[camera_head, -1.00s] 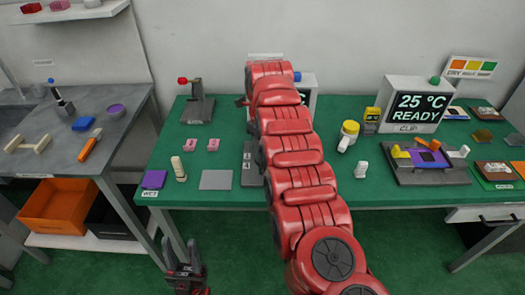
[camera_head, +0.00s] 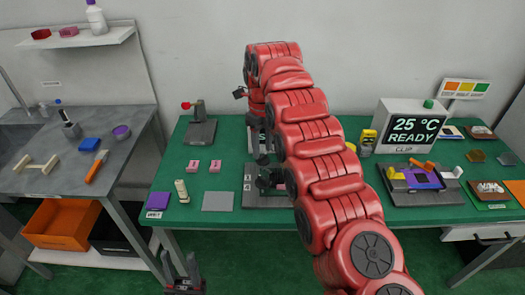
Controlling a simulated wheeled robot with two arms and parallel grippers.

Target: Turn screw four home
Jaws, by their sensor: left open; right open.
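No part can be surely read as screw four. A grey base plate (camera_head: 270,201) with small white labels lies mid-table, with dark upright parts (camera_head: 268,178) on it, partly covered by my red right arm. My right gripper (camera_head: 262,145) is a dark shape below the far end of that arm, above the rear of the plate; its fingertips are mostly hidden, and contact cannot be told. My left gripper (camera_head: 183,274) is open and empty at the bottom edge, in front of the green table.
A red-knobbed fixture (camera_head: 200,125) stands behind two pink blocks (camera_head: 193,166). A cream peg (camera_head: 182,191), purple pad (camera_head: 158,201) and grey plate (camera_head: 218,202) lie left. A clip fixture (camera_head: 430,188) and READY display (camera_head: 412,127) stand right.

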